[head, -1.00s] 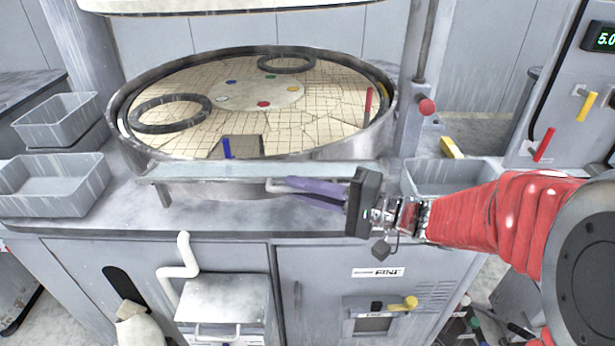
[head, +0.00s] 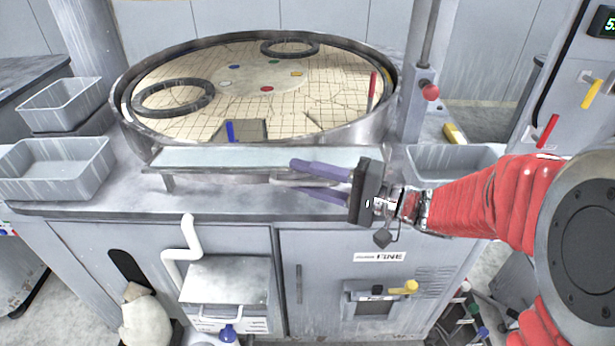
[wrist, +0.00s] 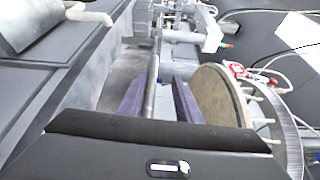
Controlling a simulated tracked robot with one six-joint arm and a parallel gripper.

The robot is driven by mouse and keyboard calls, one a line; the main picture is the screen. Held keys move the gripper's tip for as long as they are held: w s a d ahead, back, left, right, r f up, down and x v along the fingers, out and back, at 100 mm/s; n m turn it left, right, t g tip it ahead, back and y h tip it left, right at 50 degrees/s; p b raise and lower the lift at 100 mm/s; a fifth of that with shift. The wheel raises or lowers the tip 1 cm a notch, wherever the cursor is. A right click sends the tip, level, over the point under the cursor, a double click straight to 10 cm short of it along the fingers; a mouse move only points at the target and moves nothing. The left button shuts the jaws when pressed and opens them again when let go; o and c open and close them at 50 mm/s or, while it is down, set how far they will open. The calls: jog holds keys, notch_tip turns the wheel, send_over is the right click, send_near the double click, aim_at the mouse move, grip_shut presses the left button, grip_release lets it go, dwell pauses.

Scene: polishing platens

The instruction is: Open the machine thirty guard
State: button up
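The guard (head: 225,158) is a long pale, flat panel along the front of the round polishing platen (head: 215,115). A grey bar handle (head: 283,180) shows on the guard's front, at its right part. My gripper (head: 300,180) has reached the handle from the right, with one purple finger above the bar and one below. In the wrist view, the bar (wrist: 152,88) lies between my two fingers (wrist: 158,100), close to the left one, with a gap to the right one. My gripper is open around it. I see no machine number; a label on the cabinet ends in "FINE".
Two grey bins (head: 55,168) stand at the left, and another bin (head: 450,160) is behind my arm. A post with a red knob (head: 430,91) rises at the platen's right. Below are a white crank (head: 180,245) and a yellow lever (head: 405,288) on the cabinet.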

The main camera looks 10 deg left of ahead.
jog(key=v, duration=1.3)
jog(key=shift+s+d, duration=0.15)
jog(key=shift+d, duration=0.25)
jog(key=shift+s+a, duration=0.25)
jog(key=c, duration=0.3)
jog(key=s+a+f+g+h, duration=0.1)
jog(key=s, duration=0.1)
jog(key=s+a+f+n+g+h, duration=0.1)
jog(key=s, duration=0.1)
jog(key=s+a+f+g+h, duration=0.1)
jog(key=s, duration=0.1)
jog(key=shift+a+n, duration=0.1)
jog(key=shift+n, duration=0.2)
grip_shut()
jog(key=s+d+f+n+g+h, duration=0.1)
jog(key=s+f+g+h, duration=0.1)
jog(key=s+f+h, duration=0.3)
jog(key=s+d+r+n+t+h, duration=0.1)
jog(key=d+r+t+h, duration=0.2)
jog(key=d+h, duration=0.6)
jog(key=shift+s+d+r+t, duration=0.35)
jog(key=shift+d+r+t, duration=0.05)
jog(key=shift+d+t, duration=0.8)
